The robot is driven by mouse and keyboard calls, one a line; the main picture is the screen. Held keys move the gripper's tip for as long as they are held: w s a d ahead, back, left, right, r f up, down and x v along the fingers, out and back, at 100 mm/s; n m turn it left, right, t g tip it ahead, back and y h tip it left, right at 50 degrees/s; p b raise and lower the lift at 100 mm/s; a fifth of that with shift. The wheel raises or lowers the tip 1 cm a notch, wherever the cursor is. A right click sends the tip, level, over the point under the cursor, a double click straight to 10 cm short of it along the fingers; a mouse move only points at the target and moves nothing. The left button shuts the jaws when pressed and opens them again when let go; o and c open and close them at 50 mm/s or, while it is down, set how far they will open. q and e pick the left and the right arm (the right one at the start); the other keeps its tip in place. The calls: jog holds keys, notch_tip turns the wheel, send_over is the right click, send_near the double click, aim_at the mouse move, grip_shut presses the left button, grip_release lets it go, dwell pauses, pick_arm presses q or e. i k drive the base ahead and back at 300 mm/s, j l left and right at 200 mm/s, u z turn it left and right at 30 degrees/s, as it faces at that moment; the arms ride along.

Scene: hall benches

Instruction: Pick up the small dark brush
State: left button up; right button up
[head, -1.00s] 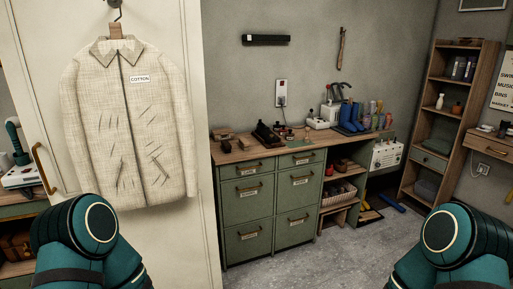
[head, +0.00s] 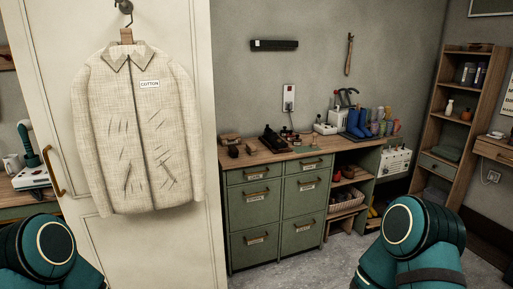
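Several small brown and dark items lie on the wooden top of the green drawer cabinet (head: 262,157). Near its left end are two small dark pieces, one at the front edge (head: 233,152) and one just right of it (head: 250,149). They are too small to tell which, if either, is the small dark brush. A larger dark object (head: 272,139) stands behind them, near the wall. Neither gripper is in view. Only rounded teal parts of my arms show at the lower left and lower right, well short of the cabinet.
A cream door with a hanging jacket (head: 140,130) labelled COTTON stands at the left, close to the cabinet's left side. Blue boots (head: 356,122) and a white device stand farther right on the top. A wooden shelf (head: 425,130) is at the right. Grey floor shows before the cabinet.

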aim_at(233, 152)
jog(key=i+l+z, duration=0.15)
jog(key=i+z, duration=0.3)
jog(key=i, duration=0.45)
